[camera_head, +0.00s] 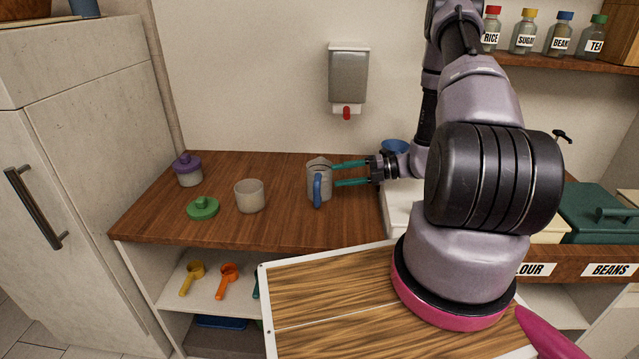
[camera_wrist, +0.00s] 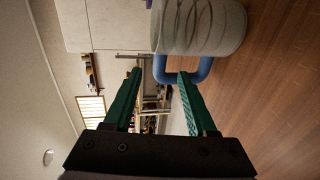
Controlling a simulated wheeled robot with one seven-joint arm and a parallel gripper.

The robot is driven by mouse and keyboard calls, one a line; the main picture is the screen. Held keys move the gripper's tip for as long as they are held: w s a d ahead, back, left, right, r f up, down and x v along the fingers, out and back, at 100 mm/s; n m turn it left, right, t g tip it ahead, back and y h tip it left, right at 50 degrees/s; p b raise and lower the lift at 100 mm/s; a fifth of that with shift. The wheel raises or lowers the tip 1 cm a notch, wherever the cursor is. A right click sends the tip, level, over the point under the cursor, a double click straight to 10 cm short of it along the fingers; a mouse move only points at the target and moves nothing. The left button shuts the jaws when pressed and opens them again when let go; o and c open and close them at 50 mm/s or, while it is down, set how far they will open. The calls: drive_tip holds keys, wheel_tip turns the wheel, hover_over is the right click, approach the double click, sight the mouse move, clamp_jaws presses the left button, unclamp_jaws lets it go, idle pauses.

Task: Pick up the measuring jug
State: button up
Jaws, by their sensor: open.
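The measuring jug (camera_head: 325,176) is clear grey with a blue handle (camera_head: 317,191) facing the front of the wooden counter, and it stands upright. In the wrist view the jug (camera_wrist: 205,25) shows sideways at the top right, its blue handle (camera_wrist: 206,68) reaching down to the right fingertip. My gripper (camera_head: 335,175) comes in from the right with its two green fingers spread, tips at the jug's right side. My gripper (camera_wrist: 160,74) is open and empty in the wrist view. I cannot tell whether a finger touches the handle.
A beige cup (camera_head: 249,197), a green lid (camera_head: 203,208) and a purple-lidded jar (camera_head: 187,172) stand left of the jug. A blue bowl (camera_head: 395,146) is behind my wrist. A dispenser (camera_head: 347,75) hangs on the wall. Counter in front of the jug is clear.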

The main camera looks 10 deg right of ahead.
sight(319, 186)
drive_tip(key=shift+x, duration=5.3)
drive_tip(key=shift+f, duration=0.1)
clamp_jaws()
